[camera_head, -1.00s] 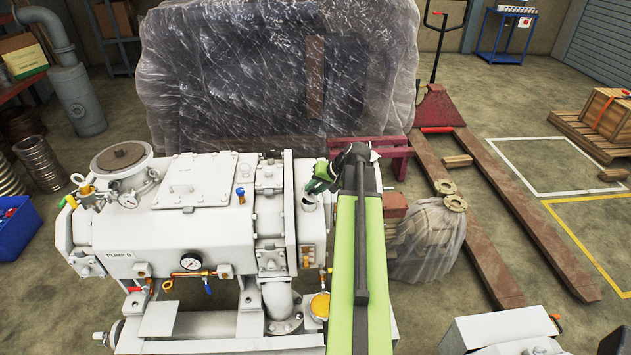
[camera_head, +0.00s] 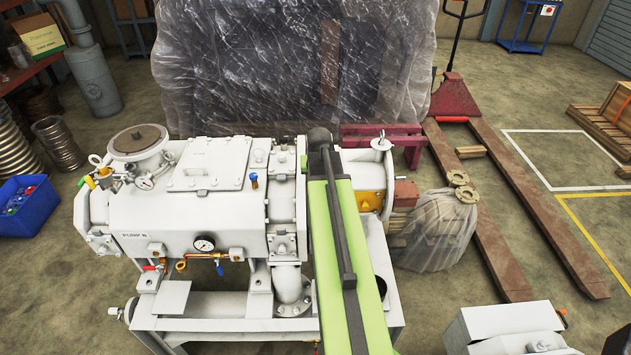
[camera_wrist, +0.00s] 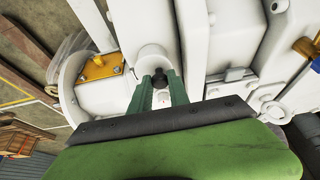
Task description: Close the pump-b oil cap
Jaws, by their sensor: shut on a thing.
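Pump B (camera_head: 215,222) is a white machine with its name label on the front left in the head view. In the wrist view, my gripper (camera_wrist: 159,88) has its two green fingers closed on a small dark cap (camera_wrist: 153,77). The cap is in line with a white round neck (camera_wrist: 153,55) on the pump and overlaps its near end. I cannot tell whether the cap is seated or just in front of the neck. In the head view my green arm hides the gripper, cap and neck.
A yellow plate (camera_wrist: 100,67) sits on a white housing beside the neck. A pressure gauge (camera_head: 204,243) and coloured valve handles are on the pump front. A wrapped bundle (camera_head: 437,232) and a pallet jack (camera_head: 470,180) stand right of the pump.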

